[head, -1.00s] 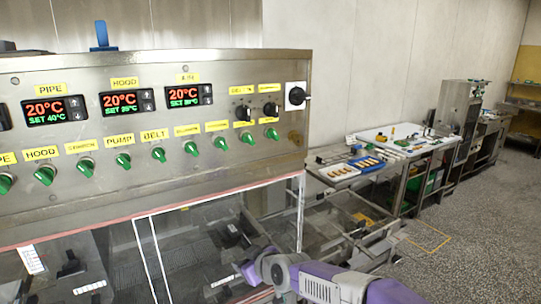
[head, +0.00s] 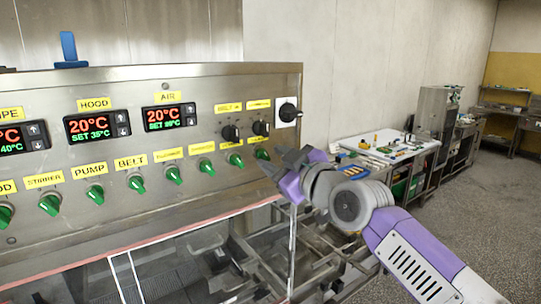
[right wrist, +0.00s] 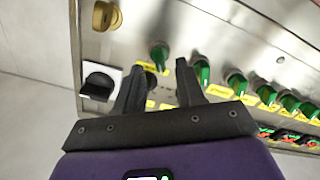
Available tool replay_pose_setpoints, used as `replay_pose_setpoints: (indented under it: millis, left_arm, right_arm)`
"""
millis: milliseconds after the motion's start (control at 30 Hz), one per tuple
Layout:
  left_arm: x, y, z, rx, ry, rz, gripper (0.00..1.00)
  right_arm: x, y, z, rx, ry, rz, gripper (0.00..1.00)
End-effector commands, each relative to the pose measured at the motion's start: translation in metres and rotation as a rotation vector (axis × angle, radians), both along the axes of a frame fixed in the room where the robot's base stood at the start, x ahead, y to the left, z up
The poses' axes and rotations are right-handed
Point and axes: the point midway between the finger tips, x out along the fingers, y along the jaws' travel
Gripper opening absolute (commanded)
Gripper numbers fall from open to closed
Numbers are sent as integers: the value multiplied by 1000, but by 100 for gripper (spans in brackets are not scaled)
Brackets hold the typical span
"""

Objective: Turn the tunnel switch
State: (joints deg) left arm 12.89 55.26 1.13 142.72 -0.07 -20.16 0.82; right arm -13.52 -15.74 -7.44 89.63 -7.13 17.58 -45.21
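The control panel (head: 150,130) carries a row of green switches with yellow labels. STIRRER, PUMP and BELT are readable; the labels further right are too small to read, so I cannot tell which switch is the tunnel one. My right gripper (head: 276,162) is at the right end of this row, close to the last green switch (head: 262,154). In the right wrist view the gripper (right wrist: 160,66) is open, with that green switch (right wrist: 159,54) showing between and just beyond its fingertips. Contact cannot be made out. My left gripper is not in view.
Two black knobs (head: 230,132) sit above the row's right end. A black rotary switch (head: 288,112) on a white plate is at the panel's right edge. A clear hood with a white-edged frame is below. A worktable (head: 385,144) stands behind at right.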

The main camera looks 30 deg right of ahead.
Motion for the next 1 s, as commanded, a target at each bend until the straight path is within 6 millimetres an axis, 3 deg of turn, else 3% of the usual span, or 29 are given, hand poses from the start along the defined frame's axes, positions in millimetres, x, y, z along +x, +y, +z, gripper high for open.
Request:
replay_pose_setpoints:
  millis: [200,467,700,1000]
  left_arm:
    - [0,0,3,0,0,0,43]
    - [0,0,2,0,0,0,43]
    - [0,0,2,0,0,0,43]
    - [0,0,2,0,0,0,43]
  right_arm:
    - [17,1,0,1,1,-1,38]
    - [18,1,0,1,0,0,38]
    - [18,1,0,1,0,0,2]
    - [18,1,-1,9,2,-1,0]
